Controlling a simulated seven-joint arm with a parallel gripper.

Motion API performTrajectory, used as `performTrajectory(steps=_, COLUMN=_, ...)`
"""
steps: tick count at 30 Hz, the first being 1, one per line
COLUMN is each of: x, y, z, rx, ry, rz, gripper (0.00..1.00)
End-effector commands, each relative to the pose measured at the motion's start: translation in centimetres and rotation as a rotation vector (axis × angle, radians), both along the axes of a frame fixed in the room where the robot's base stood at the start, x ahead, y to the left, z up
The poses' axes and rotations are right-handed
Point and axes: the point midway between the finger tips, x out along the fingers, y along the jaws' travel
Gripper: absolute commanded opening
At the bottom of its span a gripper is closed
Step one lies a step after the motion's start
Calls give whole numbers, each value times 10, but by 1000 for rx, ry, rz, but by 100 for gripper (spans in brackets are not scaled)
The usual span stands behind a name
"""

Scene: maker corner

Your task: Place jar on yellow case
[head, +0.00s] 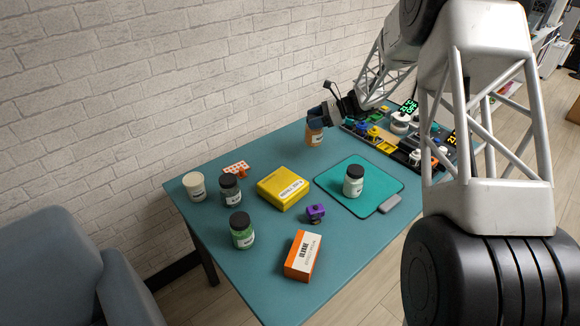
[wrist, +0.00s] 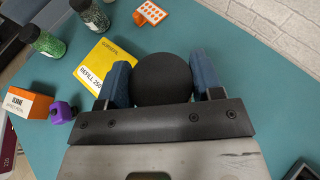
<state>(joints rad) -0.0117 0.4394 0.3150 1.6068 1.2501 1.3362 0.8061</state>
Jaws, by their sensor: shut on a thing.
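The yellow case (head: 283,188) lies flat near the middle of the teal table, its top bare. It also shows at the upper left in the wrist view (wrist: 92,70). My gripper (head: 317,117) is at the back of the table, behind and right of the case. It is shut on a jar with orange contents (head: 314,137). In the wrist view, the jar's round black lid (wrist: 163,80) sits between the blue fingers of my gripper (wrist: 160,90) and hides the jar body. I cannot tell whether the jar's base touches the table.
Left of the case stand a dark jar (head: 230,191), a green jar (head: 242,231) and a cream cup (head: 195,187). A purple block (head: 315,212) and orange-white box (head: 303,255) lie in front. Right, a white jar (head: 353,182) stands on a teal mat (head: 333,178).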

Motion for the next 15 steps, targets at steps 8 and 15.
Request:
performTrajectory(steps=8, x=-42, y=10, z=7, rx=6, ry=-2, rz=-10, gripper=7)
performTrajectory(steps=15, x=-95, y=20, z=10, rx=10, ry=-2, rz=-20, gripper=7)
